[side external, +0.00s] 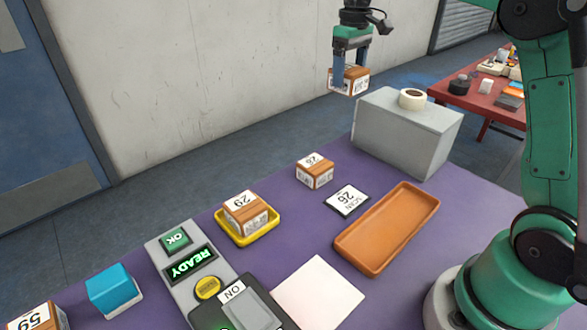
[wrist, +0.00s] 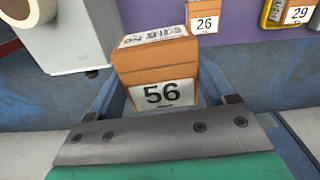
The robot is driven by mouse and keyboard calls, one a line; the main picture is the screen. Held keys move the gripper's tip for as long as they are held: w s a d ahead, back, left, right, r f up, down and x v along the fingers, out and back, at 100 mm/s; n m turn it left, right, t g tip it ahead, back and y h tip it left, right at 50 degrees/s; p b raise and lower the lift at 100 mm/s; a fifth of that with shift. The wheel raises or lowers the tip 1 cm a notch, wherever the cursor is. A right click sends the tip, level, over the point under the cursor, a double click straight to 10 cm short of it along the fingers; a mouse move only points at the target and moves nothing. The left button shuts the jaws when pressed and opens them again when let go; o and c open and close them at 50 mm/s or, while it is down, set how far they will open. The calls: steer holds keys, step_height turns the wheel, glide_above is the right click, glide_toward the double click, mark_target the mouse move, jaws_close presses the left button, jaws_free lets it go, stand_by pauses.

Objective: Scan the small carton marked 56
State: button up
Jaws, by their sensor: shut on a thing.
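The small carton marked 56 (wrist: 163,95) is brown with a white 56 label facing the wrist camera and a printed barcode label on another face. My gripper (side external: 351,76) is shut on it, one finger on each side. In the side view the carton (side external: 354,84) hangs in the air near the back wall, left of and above the grey block. The grey console has a lit READY display (side external: 191,263), a green OK panel (side external: 176,239), a yellow button (side external: 208,288) and a dark unit with an ON label (side external: 232,292).
Carton 26 (side external: 315,171) stands behind a SCAN 26 card (side external: 347,200). Carton 29 (side external: 246,212) sits in a yellow tray (side external: 274,225). An orange tray (side external: 346,246), white square (side external: 318,294), blue-topped box (side external: 112,290) and carton 59 (side external: 40,317) share the purple table. A tape roll (side external: 412,99) tops the grey block (side external: 395,140).

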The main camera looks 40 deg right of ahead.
steer(key=shift+r, duration=0.5)
steer(key=shift+a+r, duration=0.2)
steer(key=shift+r, duration=0.05)
steer(key=s+a+f+n, duration=0.1)
steer(key=s+a+n, duration=0.45)
steer(key=a, duration=0.45)
steer(key=s+a+f+n, duration=0.1)
steer(key=s+a+n, duration=0.4)
steer(key=a, duration=0.5)
steer(key=s+a+f+n, duration=0.4)
steer(key=s+f, duration=0.2)
steer(key=s, duration=0.4)
steer(key=shift+m, duration=0.25)
steer(key=f, duration=0.8)
steer(key=shift+w+a+f, duration=0.15)
steer(key=shift+w+f, duration=0.05)
steer(key=shift+w, duration=0.1)
step_height(320, 180, up, 9)
